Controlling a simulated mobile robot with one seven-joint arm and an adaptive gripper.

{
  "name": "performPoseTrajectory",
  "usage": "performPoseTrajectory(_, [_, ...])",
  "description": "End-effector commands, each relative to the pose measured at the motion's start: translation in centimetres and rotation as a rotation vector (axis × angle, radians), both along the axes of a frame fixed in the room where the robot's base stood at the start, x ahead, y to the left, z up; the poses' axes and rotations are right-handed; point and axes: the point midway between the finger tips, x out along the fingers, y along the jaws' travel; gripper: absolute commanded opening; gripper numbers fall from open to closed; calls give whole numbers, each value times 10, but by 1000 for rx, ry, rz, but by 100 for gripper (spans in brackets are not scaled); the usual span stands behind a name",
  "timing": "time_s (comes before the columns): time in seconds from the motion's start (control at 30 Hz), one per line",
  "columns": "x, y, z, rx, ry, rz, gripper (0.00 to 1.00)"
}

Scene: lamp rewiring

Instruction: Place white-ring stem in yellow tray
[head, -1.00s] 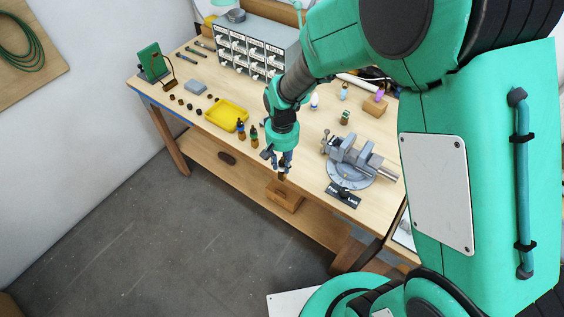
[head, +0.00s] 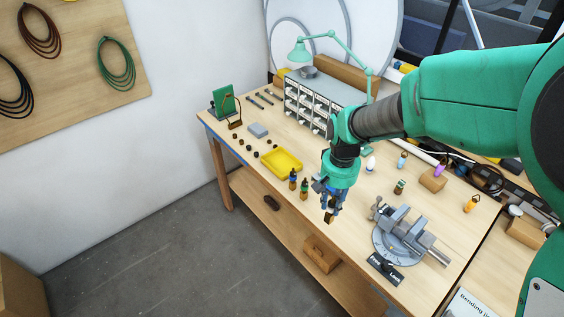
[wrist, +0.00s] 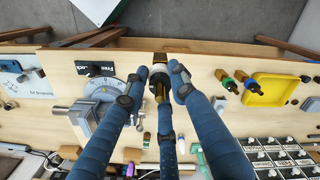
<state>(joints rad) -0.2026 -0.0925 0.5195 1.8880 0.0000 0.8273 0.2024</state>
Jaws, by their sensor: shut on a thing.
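My gripper (head: 331,203) is shut on a dark and brass-coloured stem (head: 328,216), near the table's front edge. The yellow tray (head: 300,166) lies on the table, left of and beyond my gripper, and looks empty. It is at the right in the wrist view (wrist: 258,98). Between the tray and my gripper stand a blue-ringed stem (head: 293,179) and a green-ringed stem (head: 304,189), both upright.
A grey vise (head: 405,235) on a round base stands right of my gripper, with a black label plate (head: 385,269) before it. A drawer cabinet (head: 310,108) and a green lamp (head: 300,52) are at the back. Small dark parts and a grey block (head: 258,130) lie left of the tray.

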Motion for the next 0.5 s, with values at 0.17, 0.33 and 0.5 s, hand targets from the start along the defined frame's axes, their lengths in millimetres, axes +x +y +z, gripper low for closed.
performPoseTrajectory(0.17, [12, 4, 9, 0, -1, 0, 0])
performPoseTrajectory(0.33, [27, 9, 13, 0, -1, 0, 0])
performPoseTrajectory(0.5, [47, 15, 18, 0, 0, 0, 0])
